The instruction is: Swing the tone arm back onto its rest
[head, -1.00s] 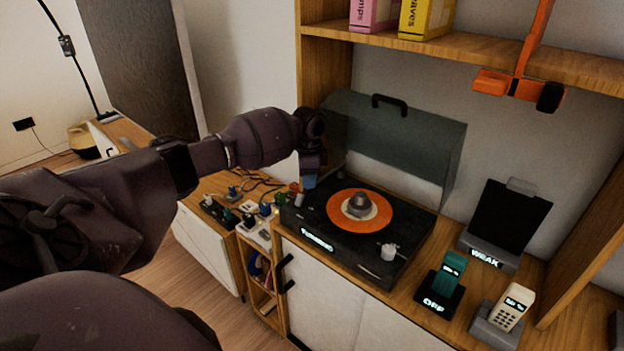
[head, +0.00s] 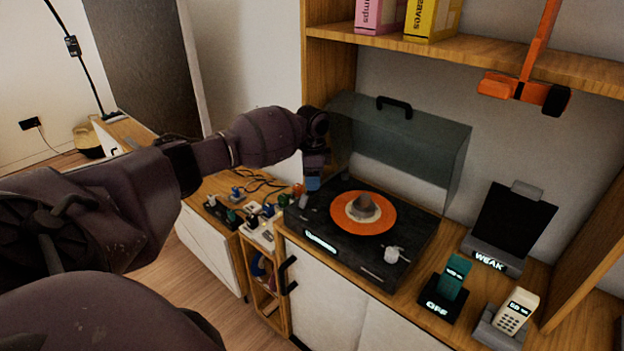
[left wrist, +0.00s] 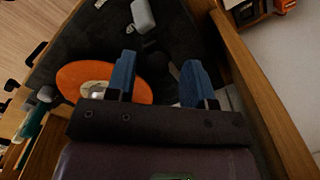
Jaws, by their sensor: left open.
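The black turntable (head: 345,262) stands on the wooden cabinet with an orange record (head: 376,222) and a grey cone at its centre. My left gripper (head: 312,184) is over the turntable's back-left corner, blue fingers pointing down. In the left wrist view the fingers (left wrist: 158,70) are open and apart, with the orange record (left wrist: 70,78) beyond the left finger. A pale grey piece (left wrist: 143,16) on a dark mount shows above the gap, perhaps part of the tone arm. I cannot make out the tone arm or its rest clearly in the head view.
The tinted dust cover (head: 425,150) stands raised behind the turntable. A grey knob (head: 391,255) sits at its front right. Phones (head: 513,313) and a dark stand (head: 507,225) are to the right. Plugs and cables (head: 250,205) lie left. A shelf (head: 480,58) hangs above.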

